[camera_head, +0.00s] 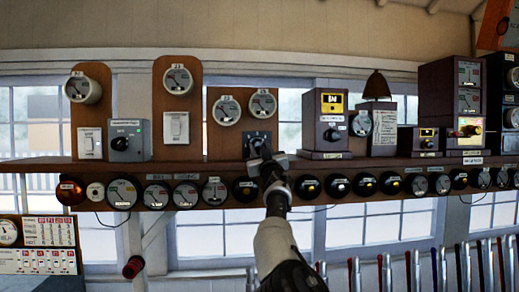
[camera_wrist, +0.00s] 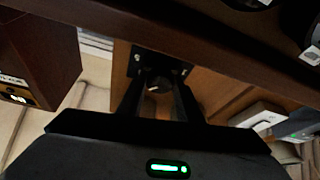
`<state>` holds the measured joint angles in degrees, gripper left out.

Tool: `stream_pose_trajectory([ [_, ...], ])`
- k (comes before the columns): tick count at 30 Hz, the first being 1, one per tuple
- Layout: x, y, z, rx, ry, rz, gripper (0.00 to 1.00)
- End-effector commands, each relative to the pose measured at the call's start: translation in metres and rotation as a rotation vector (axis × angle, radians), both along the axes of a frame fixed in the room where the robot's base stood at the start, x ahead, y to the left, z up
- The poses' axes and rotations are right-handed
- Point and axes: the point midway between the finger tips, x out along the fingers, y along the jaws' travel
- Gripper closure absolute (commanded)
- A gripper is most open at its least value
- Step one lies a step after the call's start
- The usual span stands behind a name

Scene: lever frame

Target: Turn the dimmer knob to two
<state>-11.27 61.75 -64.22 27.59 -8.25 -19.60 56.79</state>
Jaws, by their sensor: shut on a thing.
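A knob on a dark square plate (camera_head: 259,138) is fixed low on a brown wooden board in the middle of the shelf. My gripper (camera_head: 264,160) reaches up to it from below and hides most of the knob. In the wrist view the plate (camera_wrist: 160,64) shows with screws at its corners, and the two black fingers (camera_wrist: 155,98) are shut on the knob (camera_wrist: 153,87) between them. The knob's pointer and any scale marks are too small or hidden to read.
Two round gauges (camera_head: 227,110) sit above the plate on the same board. A grey box with a black knob (camera_head: 129,148) stands to the left, and a brown box with a yellow display (camera_head: 332,104) to the right. Below, the shelf edge (camera_head: 340,163) carries a row of dials close to my arm.

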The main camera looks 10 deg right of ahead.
Motion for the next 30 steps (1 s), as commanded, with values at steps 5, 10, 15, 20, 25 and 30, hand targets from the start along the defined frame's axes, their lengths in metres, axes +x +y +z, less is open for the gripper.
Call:
stream_pose_trajectory([
  [5, 0.0, -0.0024, 0.0011, -0.081, 0.0, -0.001, 0.9],
  [10, 0.0005, -0.0022, 0.0, -0.248, 0.0, 0.002, 0.9],
  [15, 0.001, -0.0002, -0.001, -0.344, 0.002, 0.007, 0.9],
  [20, 0.0001, -0.0017, -0.0003, -0.386, 0.0, 0.002, 0.9],
  [25, 0.0, -0.0019, -0.0003, -0.394, 0.001, 0.0, 0.9],
  [30, 0.0, -0.0021, -0.0004, -0.393, 0.001, 0.0, 0.9],
])
